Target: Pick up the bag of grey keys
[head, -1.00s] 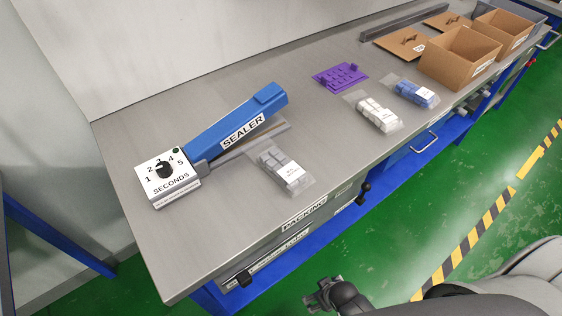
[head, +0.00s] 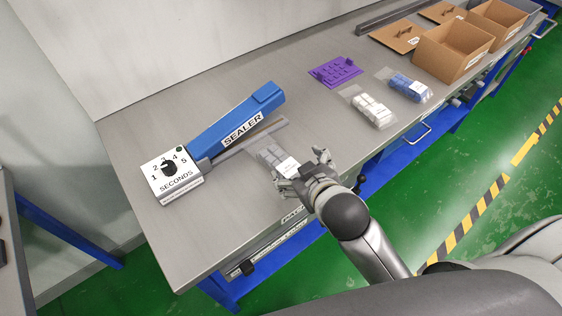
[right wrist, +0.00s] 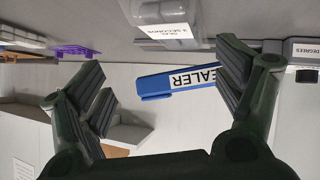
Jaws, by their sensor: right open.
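The clear bag of grey keys (head: 271,156) lies flat on the grey bench, just in front of the sealer, with a white label on its near part. In the head view my right gripper (head: 303,172) is open at the near right end of the bag and hides part of it. In the right wrist view the bag (right wrist: 163,14) shows at the top, between and beyond the two spread fingers (right wrist: 162,72); nothing is held between them. I cannot tell whether a finger touches the bag. My left gripper is not in view.
The blue sealer (head: 235,120) with its timer dial box (head: 172,178) stands left of the bag. A bag of white keys (head: 369,108), a bag of blue keys (head: 408,87) and a purple plate (head: 335,71) lie to the right. Cardboard boxes (head: 452,52) stand farther right.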

